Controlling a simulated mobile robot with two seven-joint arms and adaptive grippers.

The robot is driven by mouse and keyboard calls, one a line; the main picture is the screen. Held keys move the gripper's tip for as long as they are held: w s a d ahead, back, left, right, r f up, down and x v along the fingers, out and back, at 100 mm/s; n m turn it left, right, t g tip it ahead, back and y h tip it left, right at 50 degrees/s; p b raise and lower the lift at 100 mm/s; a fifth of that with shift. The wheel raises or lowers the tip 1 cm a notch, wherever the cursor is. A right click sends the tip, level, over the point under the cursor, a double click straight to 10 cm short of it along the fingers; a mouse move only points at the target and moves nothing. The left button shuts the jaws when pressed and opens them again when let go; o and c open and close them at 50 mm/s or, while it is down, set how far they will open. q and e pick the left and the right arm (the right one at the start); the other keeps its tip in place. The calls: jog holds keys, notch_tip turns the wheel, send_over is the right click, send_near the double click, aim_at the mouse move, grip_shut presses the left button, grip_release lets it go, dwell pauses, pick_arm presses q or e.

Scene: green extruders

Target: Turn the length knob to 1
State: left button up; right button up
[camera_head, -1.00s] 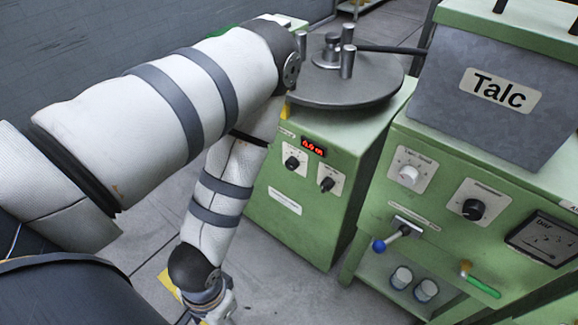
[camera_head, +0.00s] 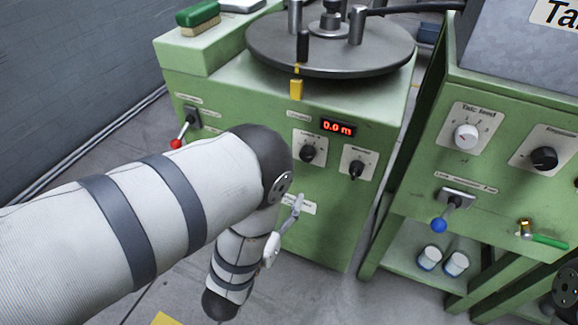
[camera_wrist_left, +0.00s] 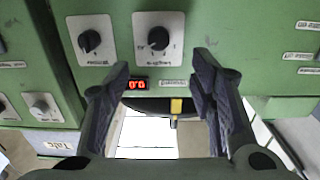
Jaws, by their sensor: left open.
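Two black knobs sit on white plates on the front of the green machine: a left knob (camera_head: 308,152) and a right knob (camera_head: 356,170). Their labels are too small to read surely, so I cannot tell which is the length knob. A red display (camera_head: 338,127) above them reads 0.0 m. My left gripper (camera_head: 290,218) is below the knobs, partly hidden by my arm. In the left wrist view, which is upside down, my open, empty fingers (camera_wrist_left: 162,70) point toward the panel, with one knob (camera_wrist_left: 158,38) beyond the gap and apart from them.
A round metal turntable (camera_head: 330,45) tops the machine. A red-handled lever (camera_head: 182,130) is on its left side. The talc machine at right carries a white knob (camera_head: 466,136), a black knob (camera_head: 544,158) and a blue-handled lever (camera_head: 440,224). Floor lies open between the machines.

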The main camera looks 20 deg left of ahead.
pick_arm(q)
jog(key=w+b, duration=0.7)
jog(key=w, duration=0.5)
jog(key=shift+d, duration=0.35)
pick_arm(e)
jog(key=s+f+g, duration=0.1)
jog(key=s+f, duration=0.2)
jog(key=f, duration=0.3)
jog(key=shift+d+f, duration=0.15)
jog(key=shift+f, duration=0.15)
pick_arm(q)
jog(key=shift+w, duration=0.1)
jog(key=shift+c, duration=0.5)
jog(key=c, duration=1.1)
